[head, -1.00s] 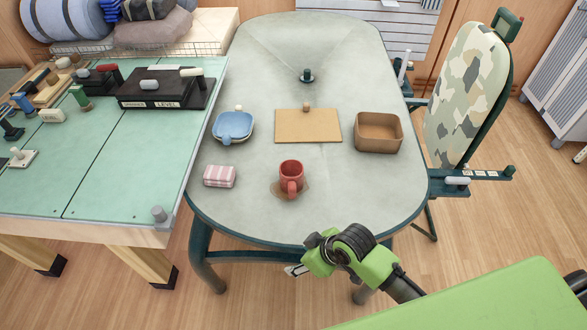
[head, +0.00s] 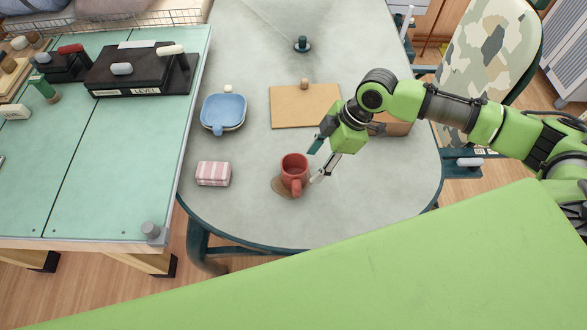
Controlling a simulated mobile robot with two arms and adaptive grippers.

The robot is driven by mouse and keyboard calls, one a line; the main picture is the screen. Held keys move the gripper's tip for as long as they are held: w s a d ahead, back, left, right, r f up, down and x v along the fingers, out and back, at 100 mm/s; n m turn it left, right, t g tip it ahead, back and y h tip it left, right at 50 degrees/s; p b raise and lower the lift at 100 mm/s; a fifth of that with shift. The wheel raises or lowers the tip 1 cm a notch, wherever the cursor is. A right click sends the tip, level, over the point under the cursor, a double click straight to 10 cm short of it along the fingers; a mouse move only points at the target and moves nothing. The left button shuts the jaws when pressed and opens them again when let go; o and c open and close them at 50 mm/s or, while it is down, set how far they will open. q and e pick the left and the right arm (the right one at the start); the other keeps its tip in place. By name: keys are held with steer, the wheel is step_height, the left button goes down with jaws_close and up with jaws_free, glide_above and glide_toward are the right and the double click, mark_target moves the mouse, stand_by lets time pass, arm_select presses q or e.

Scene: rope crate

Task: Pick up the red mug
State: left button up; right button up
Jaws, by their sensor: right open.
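The red mug (head: 294,170) stands upright on a small brown coaster (head: 279,186) near the front of the grey table (head: 240,223). Its handle faces the front. My right gripper (head: 316,164) reaches in from the right, just to the right of the mug. Its fingers are apart, with nothing seen between them, and the mug is not enclosed by them. From this angle I cannot tell whether a finger touches the mug. My left gripper is not in view.
A pink striped box (head: 213,174) lies left of the mug and a blue dish (head: 223,113) behind it. A tan board (head: 300,106) lies behind the mug. My right arm partly hides a brown box (head: 394,128). A green workbench (head: 110,150) stands at the left.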

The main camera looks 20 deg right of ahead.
mark_target(296, 187)
steer(key=p+x, duration=0.1)
steer(key=x, duration=0.6)
steer(key=shift+s+a+f, duration=0.1)
steer(key=shift+a+f, duration=0.25)
steer(key=shift+f, duration=0.2)
steer(key=x, duration=0.1)
steer(key=p+x, duration=0.1)
steer(key=x, duration=0.1)
steer(key=shift+s+a+f+p, duration=0.15)
steer(key=shift+s+f+p, duration=0.1)
steer(key=shift+p, duration=0.1)
steer(key=shift+w+a+f, duration=0.1)
steer(key=shift+a+f, duration=0.1)
steer(key=shift+f, duration=0.4)
steer(key=shift+c, duration=0.7)
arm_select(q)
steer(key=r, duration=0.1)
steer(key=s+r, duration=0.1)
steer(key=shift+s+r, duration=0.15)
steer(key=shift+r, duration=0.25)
arm_select(e)
jaws_close()
steer(key=shift+r, duration=0.1)
